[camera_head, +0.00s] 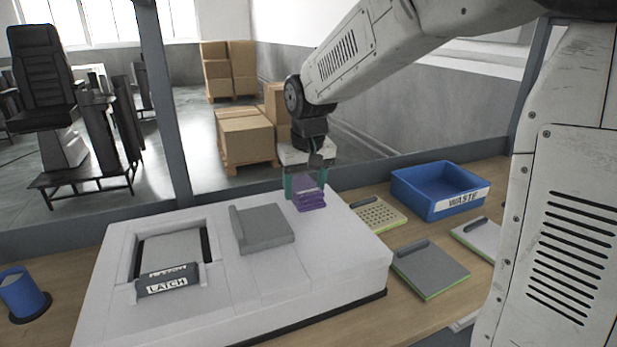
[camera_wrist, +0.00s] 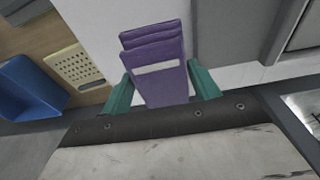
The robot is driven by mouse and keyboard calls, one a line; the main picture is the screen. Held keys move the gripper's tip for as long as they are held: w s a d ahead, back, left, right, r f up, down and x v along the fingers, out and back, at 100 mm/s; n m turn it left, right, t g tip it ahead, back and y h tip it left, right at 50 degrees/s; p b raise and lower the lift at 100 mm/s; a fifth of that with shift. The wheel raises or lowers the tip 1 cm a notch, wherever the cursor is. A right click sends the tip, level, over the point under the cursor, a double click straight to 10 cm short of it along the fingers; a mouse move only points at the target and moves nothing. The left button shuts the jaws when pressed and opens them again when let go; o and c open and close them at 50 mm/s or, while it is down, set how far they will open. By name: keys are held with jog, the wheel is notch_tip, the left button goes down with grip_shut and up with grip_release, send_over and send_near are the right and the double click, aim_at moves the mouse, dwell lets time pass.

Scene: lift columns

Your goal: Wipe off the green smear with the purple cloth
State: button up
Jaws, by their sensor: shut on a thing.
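The purple cloth (camera_head: 309,198) is a small folded stack over the far right part of the white housing (camera_head: 335,255). My gripper (camera_head: 306,184) has green fingers and is shut on the cloth, pointing down. In the wrist view the cloth (camera_wrist: 158,65) sits between the two green fingers (camera_wrist: 160,90), with a pale strip across it. I cannot tell whether the cloth touches the housing top. I see no green smear in either view; the area under the cloth is hidden.
A grey plate with a raised edge (camera_head: 266,230) lies on the housing, left of the cloth. A LATCH panel (camera_head: 167,284) is further left. The blue WASTE bin (camera_head: 440,188), a perforated plate (camera_head: 378,214) and a grey plate (camera_head: 430,270) stand right. A blue cup (camera_head: 22,293) stands far left.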

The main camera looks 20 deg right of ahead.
jog(key=shift+r, duration=1.65)
